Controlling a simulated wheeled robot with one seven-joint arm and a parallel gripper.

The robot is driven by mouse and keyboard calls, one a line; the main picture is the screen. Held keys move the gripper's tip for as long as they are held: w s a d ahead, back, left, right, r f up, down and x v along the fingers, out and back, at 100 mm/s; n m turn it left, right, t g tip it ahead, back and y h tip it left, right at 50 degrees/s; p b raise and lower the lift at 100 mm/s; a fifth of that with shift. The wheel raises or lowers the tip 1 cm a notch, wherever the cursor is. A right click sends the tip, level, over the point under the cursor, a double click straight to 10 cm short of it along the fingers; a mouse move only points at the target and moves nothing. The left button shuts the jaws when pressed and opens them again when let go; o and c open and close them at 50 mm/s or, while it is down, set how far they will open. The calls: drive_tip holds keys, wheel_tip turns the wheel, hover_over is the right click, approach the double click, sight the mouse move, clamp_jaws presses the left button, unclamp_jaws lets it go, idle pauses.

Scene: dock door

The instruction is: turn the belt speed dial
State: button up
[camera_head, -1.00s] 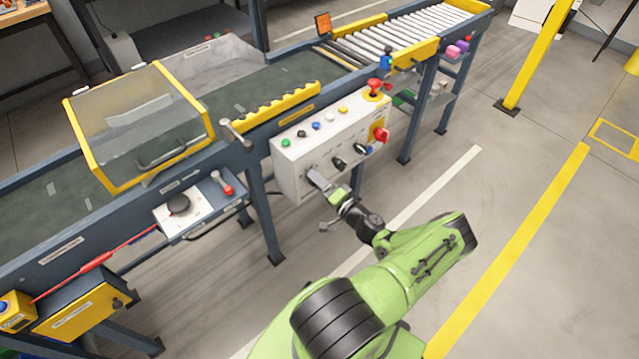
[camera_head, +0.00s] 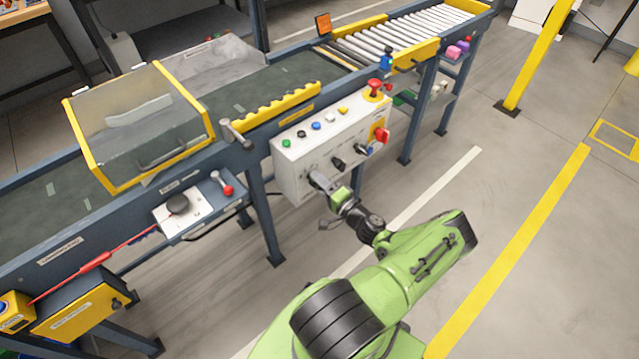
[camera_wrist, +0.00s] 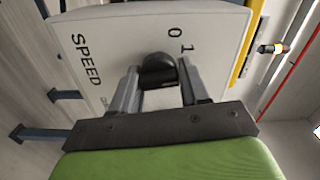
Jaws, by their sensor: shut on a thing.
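The belt speed dial (camera_wrist: 157,70) is a black knob on the white control box (camera_head: 295,178). In the wrist view it sits between my two fingertips, beside printed "SPEED" and "0 1" marks. My gripper (camera_wrist: 159,84) is shut on the dial, one finger on each side. In the head view my gripper (camera_head: 318,182) reaches the lower left of the box front and hides the dial there.
The box also carries other black knobs (camera_head: 338,163), a red switch (camera_head: 381,135), a red emergency button (camera_head: 374,85) and several coloured buttons on top. The conveyor (camera_head: 250,95) stands behind it. The floor in front (camera_head: 430,190) is clear.

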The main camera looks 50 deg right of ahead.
drive_tip(key=m, duration=0.5)
drive_tip(key=shift+f+b, duration=0.2)
drive_tip(key=shift+b, duration=0.15)
drive_tip(key=shift+m, duration=0.4)
drive_tip(key=o, duration=1)
drive_tip(key=shift+c, duration=0.2)
drive_tip(key=p+v, duration=0.2)
drive_tip(key=v, duration=1.4)
drive_tip(key=shift+r, duration=0.1)
